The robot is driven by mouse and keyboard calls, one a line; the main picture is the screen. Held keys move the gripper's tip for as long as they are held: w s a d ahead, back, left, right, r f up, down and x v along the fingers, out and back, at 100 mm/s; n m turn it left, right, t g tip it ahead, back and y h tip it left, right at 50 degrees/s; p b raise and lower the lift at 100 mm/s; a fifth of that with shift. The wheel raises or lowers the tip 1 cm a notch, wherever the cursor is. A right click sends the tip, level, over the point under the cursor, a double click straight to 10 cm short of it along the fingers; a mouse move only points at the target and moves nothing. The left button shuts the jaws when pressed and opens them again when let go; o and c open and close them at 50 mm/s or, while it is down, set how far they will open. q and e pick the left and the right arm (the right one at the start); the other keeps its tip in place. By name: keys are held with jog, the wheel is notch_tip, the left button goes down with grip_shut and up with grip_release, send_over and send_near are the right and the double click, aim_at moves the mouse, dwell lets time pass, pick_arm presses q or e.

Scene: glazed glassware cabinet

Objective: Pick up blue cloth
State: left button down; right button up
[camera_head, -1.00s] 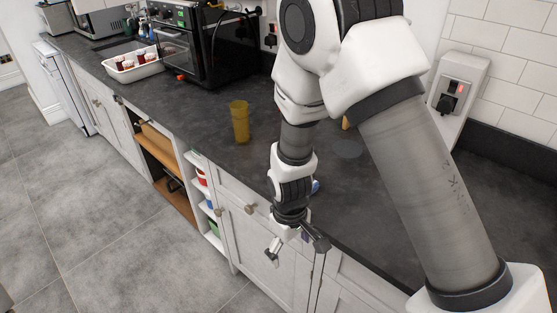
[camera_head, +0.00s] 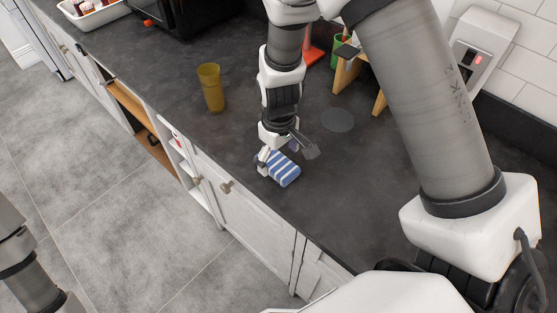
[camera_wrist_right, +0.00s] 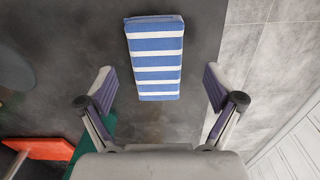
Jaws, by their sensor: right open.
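The blue cloth (camera_head: 284,170) is folded, with blue and white stripes, and lies on the dark countertop near its front edge. It also shows in the right wrist view (camera_wrist_right: 155,58), at the top middle, ahead of the fingers. My right gripper (camera_head: 284,158) is at the cloth's far left side in the head view and covers part of it. In the right wrist view my right gripper (camera_wrist_right: 160,92) is open and empty, its two fingers apart, with the cloth between their lines but beyond the tips. My left gripper does not show; only part of my left arm is at the lower left.
An amber cup (camera_head: 211,88) stands on the countertop (camera_head: 190,115) left of my right arm. A dark round disc (camera_head: 337,120), a wooden stand (camera_head: 347,72), a green container (camera_head: 338,45) and a red object (camera_head: 314,54) are to the right. A white tray (camera_head: 95,16) is at the far left.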

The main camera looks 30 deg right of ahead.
aim_at(277, 162)
jog(key=f, duration=0.1)
jog(key=w+f, duration=0.1)
jog(key=f, duration=0.1)
jog(key=shift+w+f, duration=0.15)
jog(key=shift+w, duration=0.1)
jog(key=shift+s+d+r, duration=0.1)
jog(key=shift+s+r, duration=0.1)
jog(key=shift+s, duration=0.05)
jog(key=c, duration=0.3)
jog(key=shift+s, duration=0.15)
jog(key=c, duration=0.7)
jog(key=shift+c, duration=0.9)
jog(key=shift+r, duration=0.1)
